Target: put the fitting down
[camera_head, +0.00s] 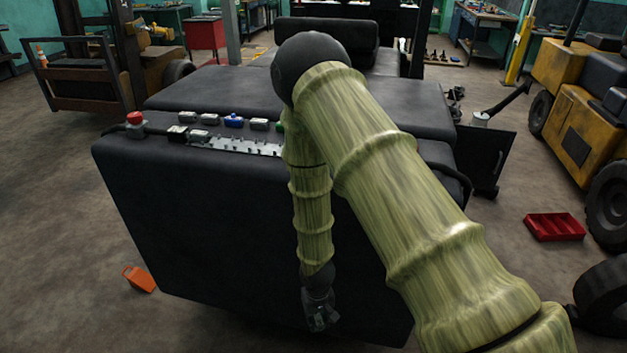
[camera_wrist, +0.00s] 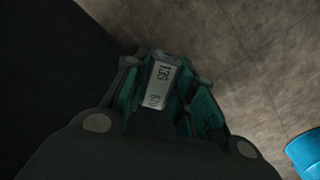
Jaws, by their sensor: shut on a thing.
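My gripper (camera_head: 320,318) hangs low in front of the near black side of the stripped forklift body (camera_head: 220,225), pointing down. In the wrist view my gripper (camera_wrist: 160,78) is shut on a small pale grey fitting (camera_wrist: 161,80) with dark printed marks on its face. The fitting sits between the teal-padded fingers, above bare concrete floor and beside the dark body. In the head view I cannot make out the fitting apart from the gripper.
Several button blocks (camera_head: 233,121) and a red mushroom button (camera_head: 136,119) stand on the forklift body's top. An orange object (camera_head: 140,279) lies on the floor at left, a red tray (camera_head: 554,227) at right. A blue round object (camera_wrist: 304,154) shows in the wrist view's lower right.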

